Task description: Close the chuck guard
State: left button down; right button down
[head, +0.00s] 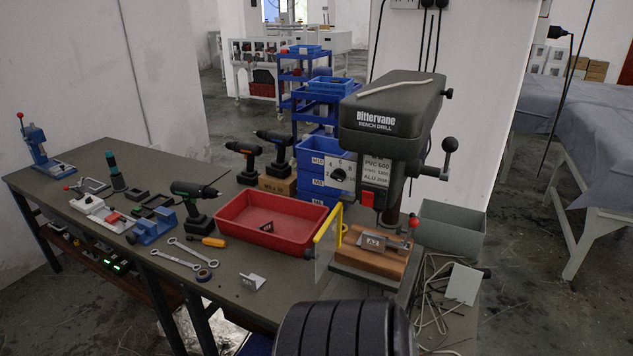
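The chuck guard (327,239) is a clear panel with a yellow edge, in the head view just left of the bench drill (392,115). It stands upright, swung out to the side, and does not cover the front of the chuck area. A wooden block with a grey plate (371,242) marked with a label sits under the drill. A red-tipped clamp handle (413,222) stands at the block's right. Neither of my grippers can be seen in the head view.
A red tray (273,243) lies close left of the guard. Wrenches (187,254), cordless drills (195,203) and fixtures (152,226) cover the bench to the left. Blue bins (318,166) stand behind.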

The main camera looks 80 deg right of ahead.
aim_at(307, 255)
jog(key=i+l+z, duration=0.1)
jog(key=i+z, duration=0.15)
jog(key=z, duration=0.15)
jog(key=i+z, duration=0.25)
jog(key=z, duration=0.2)
jog(key=i+j+z, duration=0.15)
jog(key=z, duration=0.25)
jog(key=i+j+z, duration=0.2)
jog(key=i+z, duration=0.25)
jog(key=i+l+z, duration=0.1)
jog(key=z, duration=0.35)
jog(key=i+z, duration=0.1)
jog(key=z, duration=0.35)
jog(key=i+z, duration=0.1)
jog(key=z, duration=0.35)
jog(key=i+z, duration=0.15)
jog(key=z, duration=0.25)
jog(key=i+j+z, duration=0.1)
jog(key=z, duration=0.35)
jog(key=k+l+z, duration=0.15)
jog(key=k+l, duration=0.1)
jog(key=l, duration=0.1)
